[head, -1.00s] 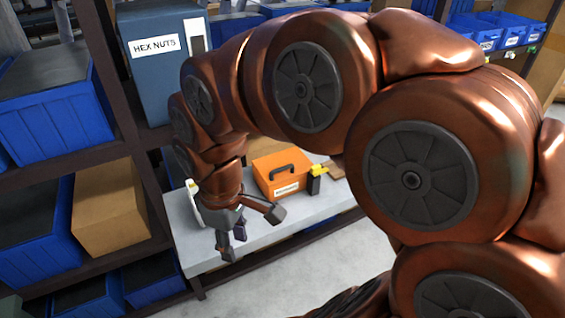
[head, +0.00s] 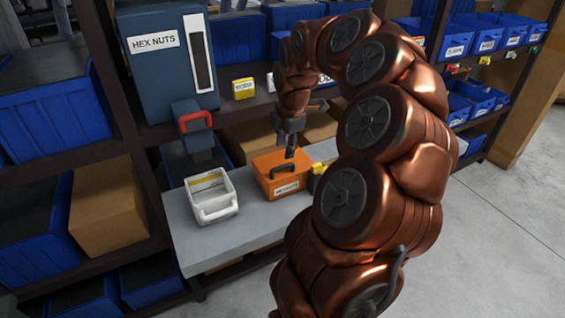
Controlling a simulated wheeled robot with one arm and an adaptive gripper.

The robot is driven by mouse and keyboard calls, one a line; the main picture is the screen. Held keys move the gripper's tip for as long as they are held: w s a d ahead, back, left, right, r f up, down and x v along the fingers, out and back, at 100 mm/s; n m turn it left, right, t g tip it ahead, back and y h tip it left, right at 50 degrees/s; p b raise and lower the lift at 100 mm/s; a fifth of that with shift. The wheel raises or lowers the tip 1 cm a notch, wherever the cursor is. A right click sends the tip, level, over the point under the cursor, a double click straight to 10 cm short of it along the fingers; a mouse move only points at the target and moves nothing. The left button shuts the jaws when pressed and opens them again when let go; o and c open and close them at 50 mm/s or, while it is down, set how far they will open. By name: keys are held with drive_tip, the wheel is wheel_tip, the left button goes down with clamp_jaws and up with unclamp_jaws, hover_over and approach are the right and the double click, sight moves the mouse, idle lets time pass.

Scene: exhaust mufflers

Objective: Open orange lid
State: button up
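An orange box (head: 268,183) with a closed orange lid (head: 268,161) sits on the grey bench. The lid has a dark handle (head: 283,169), and a white label is on the box's front. My gripper (head: 290,154) points down just above the back part of the lid, behind the handle. One dark fingertip shows clearly; the other is hard to make out. I cannot tell whether the fingertip touches the lid or how far the fingers are apart.
A white open bin (head: 211,207) stands left of the box on the grey bench (head: 240,228). A yellow and black item (head: 318,172) is close to the box's right side. A blue hex nuts cabinet (head: 160,70) and a red handle (head: 195,121) are behind.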

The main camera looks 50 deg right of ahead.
sight(282, 166)
drive_tip(key=f, duration=0.3)
drive_tip(key=w+f+p, duration=0.1)
drive_tip(key=f, duration=0.3)
drive_tip(key=shift+w+d, duration=0.15)
drive_tip(key=shift+w, duration=0.05)
drive_tip(key=shift+r, duration=0.1)
clamp_jaws()
idle(0.4)
